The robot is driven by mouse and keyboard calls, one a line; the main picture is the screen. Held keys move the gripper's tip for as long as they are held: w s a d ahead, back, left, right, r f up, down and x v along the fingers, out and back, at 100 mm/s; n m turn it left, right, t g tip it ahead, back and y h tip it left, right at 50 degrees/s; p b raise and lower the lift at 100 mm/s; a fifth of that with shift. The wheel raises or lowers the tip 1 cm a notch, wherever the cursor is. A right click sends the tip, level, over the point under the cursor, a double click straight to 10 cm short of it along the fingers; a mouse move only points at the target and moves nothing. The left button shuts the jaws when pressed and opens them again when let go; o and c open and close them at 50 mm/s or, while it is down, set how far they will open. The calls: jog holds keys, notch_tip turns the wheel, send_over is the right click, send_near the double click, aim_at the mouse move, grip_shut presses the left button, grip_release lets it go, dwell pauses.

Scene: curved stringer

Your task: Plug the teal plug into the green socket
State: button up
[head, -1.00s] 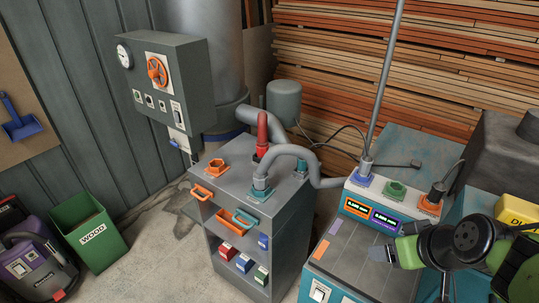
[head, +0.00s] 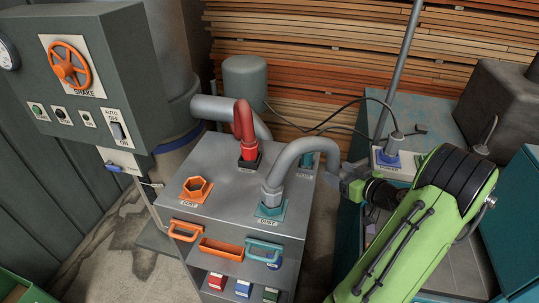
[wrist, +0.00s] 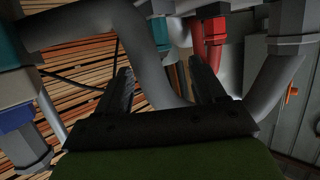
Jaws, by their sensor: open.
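The plug on the grey hose (head: 273,194) stands upright at the teal DUST base (head: 271,211) on top of the grey cabinet. I take it for the teal plug, though its visible body looks mostly grey. A grey hexagonal plug also shows at the upper right of the wrist view (wrist: 290,22). My gripper (head: 340,178) is right of this plug, beside the far bend of its hose. In the wrist view my fingers (wrist: 160,70) are apart, with the hose showing between and beyond them. I cannot tell whether they touch it.
A red plug (head: 244,140) and an empty orange socket (head: 196,189) are on the cabinet top (head: 215,155). A blue plug with a black cable (head: 393,145) stands on the right-hand panel. Orange and teal handles stick out of the cabinet front. A grey control box (head: 105,80) hangs at left.

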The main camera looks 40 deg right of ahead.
aim_at(311, 157)
jog(key=x, duration=1.5)
jog(key=shift+w, duration=0.4)
jog(key=shift+s, duration=0.1)
jog(key=c, duration=1)
